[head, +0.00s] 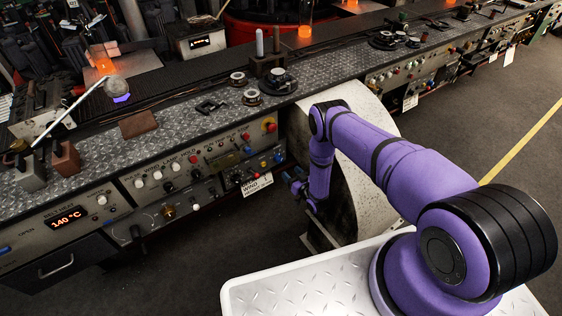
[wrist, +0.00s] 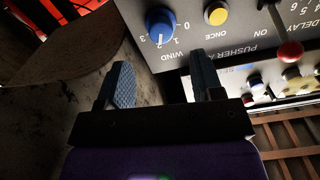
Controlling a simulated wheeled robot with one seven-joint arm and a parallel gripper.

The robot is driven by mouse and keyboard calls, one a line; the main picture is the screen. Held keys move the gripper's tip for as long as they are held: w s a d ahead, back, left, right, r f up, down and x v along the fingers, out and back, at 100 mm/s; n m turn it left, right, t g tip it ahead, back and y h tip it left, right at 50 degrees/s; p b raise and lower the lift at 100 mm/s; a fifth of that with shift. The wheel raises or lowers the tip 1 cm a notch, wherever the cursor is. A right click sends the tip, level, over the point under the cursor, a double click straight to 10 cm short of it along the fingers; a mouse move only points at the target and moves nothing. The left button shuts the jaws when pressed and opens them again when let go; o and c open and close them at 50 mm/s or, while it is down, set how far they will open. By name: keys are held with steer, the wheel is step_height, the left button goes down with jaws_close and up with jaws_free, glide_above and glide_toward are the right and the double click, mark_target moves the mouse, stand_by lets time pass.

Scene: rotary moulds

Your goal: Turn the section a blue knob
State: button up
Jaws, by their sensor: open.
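A blue knob (wrist: 161,25) sits on a grey panel at the top of the wrist view, beside the word WIND and a scale of 0 to 3. A pale mark shows at its lower edge, near the 2. My gripper (wrist: 161,80) is open, its two dark fingers spread wide below the knob in the picture. The fingers are apart from the knob, with nothing between them. In the head view my gripper (head: 293,181) hangs low beside the right end of the near control panel (head: 215,160); I cannot tell which small blue part there is this knob.
A yellow button (wrist: 216,13) marked ONCE is right of the knob, and a red button (wrist: 290,52) lies farther right. A worn pale curved housing (head: 348,130) stands close to my arm. A wooden slatted surface (wrist: 290,140) shows at lower right in the wrist view.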

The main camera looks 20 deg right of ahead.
mark_target(281, 162)
steer(key=x, duration=0.8)
steer(key=shift+w, duration=0.25)
steer(key=c, duration=0.9)
